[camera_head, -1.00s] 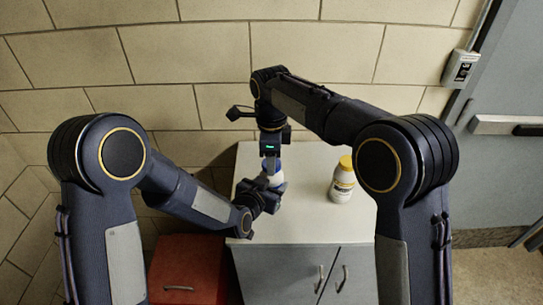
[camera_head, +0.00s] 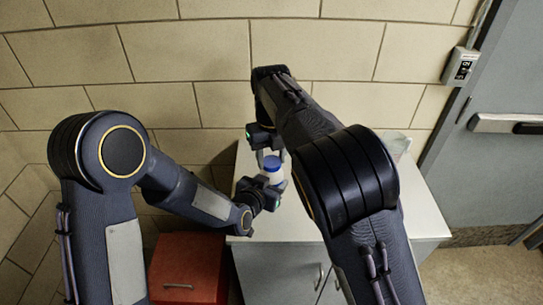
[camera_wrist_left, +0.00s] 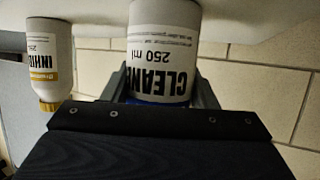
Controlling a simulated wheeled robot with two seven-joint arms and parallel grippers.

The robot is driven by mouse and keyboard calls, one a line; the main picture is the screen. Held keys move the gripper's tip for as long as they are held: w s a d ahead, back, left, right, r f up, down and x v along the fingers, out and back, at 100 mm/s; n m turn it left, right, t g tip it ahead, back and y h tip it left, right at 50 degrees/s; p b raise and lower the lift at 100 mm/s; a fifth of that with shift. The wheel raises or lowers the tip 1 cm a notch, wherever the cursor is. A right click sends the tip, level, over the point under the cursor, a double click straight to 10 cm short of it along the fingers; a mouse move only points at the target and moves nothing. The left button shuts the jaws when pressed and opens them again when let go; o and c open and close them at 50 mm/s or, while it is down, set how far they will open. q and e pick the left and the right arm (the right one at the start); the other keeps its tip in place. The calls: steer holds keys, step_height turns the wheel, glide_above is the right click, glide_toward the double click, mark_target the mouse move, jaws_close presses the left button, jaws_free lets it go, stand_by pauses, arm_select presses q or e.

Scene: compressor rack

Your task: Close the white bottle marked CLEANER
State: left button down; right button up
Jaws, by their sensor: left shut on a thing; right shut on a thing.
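The white CLEANER bottle (camera_head: 275,177) stands upright near the left side of the cabinet top. A blue cap (camera_head: 272,162) is at its top; how tightly it sits cannot be told. My left gripper (camera_head: 268,186) is shut around the bottle from the left. In the left wrist view the bottle (camera_wrist_left: 165,45) appears upside down between the fingers, its label reading CLEANER, 250 ml, with a blue edge at the cap end (camera_wrist_left: 160,99). My right gripper (camera_head: 269,154) comes from above and is shut on the blue cap; its fingers are partly hidden.
A white bottle with a yellow cap (camera_wrist_left: 48,60) stands apart on the light cabinet top (camera_head: 300,222); my right arm hides it in the head view. A pale object (camera_head: 396,142) is at the back right. A red cabinet (camera_head: 188,265) stands front left.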

steer(key=o, duration=1)
steer(key=shift+c, duration=0.2)
steer(key=shift+r, duration=0.1)
steer(key=shift+r, duration=2.2)
steer(key=shift+c, duration=0.5)
